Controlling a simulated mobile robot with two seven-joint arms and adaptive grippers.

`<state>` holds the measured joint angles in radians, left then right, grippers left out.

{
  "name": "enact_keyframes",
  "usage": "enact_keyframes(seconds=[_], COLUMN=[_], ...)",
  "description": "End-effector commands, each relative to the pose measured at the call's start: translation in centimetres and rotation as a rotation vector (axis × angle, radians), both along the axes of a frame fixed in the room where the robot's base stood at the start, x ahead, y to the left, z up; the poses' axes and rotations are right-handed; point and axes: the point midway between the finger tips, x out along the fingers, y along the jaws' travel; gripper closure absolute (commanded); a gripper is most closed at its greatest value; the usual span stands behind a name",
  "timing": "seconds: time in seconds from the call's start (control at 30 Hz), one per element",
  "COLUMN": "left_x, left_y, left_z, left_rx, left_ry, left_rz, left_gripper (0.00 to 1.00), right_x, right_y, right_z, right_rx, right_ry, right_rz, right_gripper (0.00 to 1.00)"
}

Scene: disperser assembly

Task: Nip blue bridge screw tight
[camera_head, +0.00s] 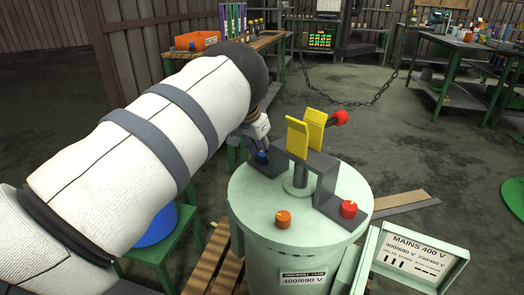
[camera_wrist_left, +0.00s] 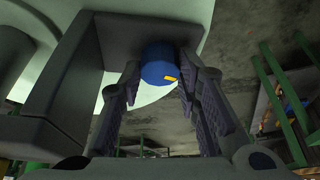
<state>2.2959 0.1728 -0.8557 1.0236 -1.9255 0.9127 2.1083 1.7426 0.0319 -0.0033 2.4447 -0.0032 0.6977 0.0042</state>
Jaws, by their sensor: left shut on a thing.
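The blue bridge screw (camera_head: 262,156) is a round knob on the left foot of the dark grey bridge (camera_head: 323,170), which stands on top of the pale green drum (camera_head: 250,205). In the left wrist view the blue screw (camera_wrist_left: 158,68) shows a small yellow mark on its edge. My left gripper (camera_head: 256,148) is down at the screw, mostly hidden by its own arm in the head view. In the left wrist view its two fingers (camera_wrist_left: 158,78) close on the screw from both sides. My right gripper is not in view.
A red screw (camera_head: 348,209) sits on the bridge's right foot and an orange knob (camera_head: 283,218) on the lid's front. Two yellow plates (camera_head: 306,132) rise above the bridge, with a red-tipped handle (camera_head: 338,118) beside them. A mains sign box (camera_head: 412,258) stands front right.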

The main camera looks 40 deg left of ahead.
Motion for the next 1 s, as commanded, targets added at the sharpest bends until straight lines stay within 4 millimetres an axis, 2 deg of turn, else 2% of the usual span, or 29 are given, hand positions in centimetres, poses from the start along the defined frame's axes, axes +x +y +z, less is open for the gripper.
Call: enact_keyframes(seconds=[0.47, 1.0], left_x=[0.0, 0.0], left_y=[0.2, 0.3], left_z=[-0.4, -0.5], left_rx=[0.000, -0.002], left_ry=[0.003, 0.003], left_rz=[-0.334, -0.693], left_gripper=[0.97, 0.98], right_x=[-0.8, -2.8], right_y=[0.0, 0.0], right_z=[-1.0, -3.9], right_rx=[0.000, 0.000], right_ry=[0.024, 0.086], right_rz=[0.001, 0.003], right_gripper=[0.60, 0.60])
